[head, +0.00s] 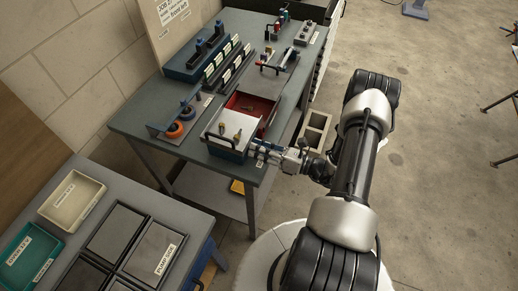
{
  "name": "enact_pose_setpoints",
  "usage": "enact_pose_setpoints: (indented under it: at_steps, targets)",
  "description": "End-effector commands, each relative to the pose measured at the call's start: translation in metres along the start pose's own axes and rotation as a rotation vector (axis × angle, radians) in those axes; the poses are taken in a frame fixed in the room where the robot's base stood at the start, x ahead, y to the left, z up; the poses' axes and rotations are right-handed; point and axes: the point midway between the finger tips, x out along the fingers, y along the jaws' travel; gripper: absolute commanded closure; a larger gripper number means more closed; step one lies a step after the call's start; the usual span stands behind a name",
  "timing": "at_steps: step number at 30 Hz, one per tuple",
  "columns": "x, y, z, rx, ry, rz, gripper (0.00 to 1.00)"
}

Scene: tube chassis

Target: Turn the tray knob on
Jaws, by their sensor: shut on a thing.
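A box-like tray (212,146) with a pale top and a red-lined compartment (247,102) stands at the front edge of the grey bench. Small brass-coloured pieces (238,135) stand on its pale part, and a black handle is at its left side. My gripper (259,154) is at the tray's front right corner, low beside its side wall. It is shut on a small part there, which appears to be the tray knob. The fingers hide most of that part, so its turn position cannot be told.
The grey bench (143,119) also holds orange rings (176,129), a blue rack (195,62) and a clamp-like tool (279,66). A lower table at front left carries trays (73,197). The floor at right is mostly clear.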

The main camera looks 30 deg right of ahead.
Motion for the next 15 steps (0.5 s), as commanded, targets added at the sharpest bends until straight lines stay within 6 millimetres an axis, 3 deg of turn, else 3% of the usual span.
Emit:
enact_pose_setpoints:
  at_steps: [15]
  targets:
    - [0.0, -0.0002, -0.0009, 0.187, 0.002, -0.001, 1.0]
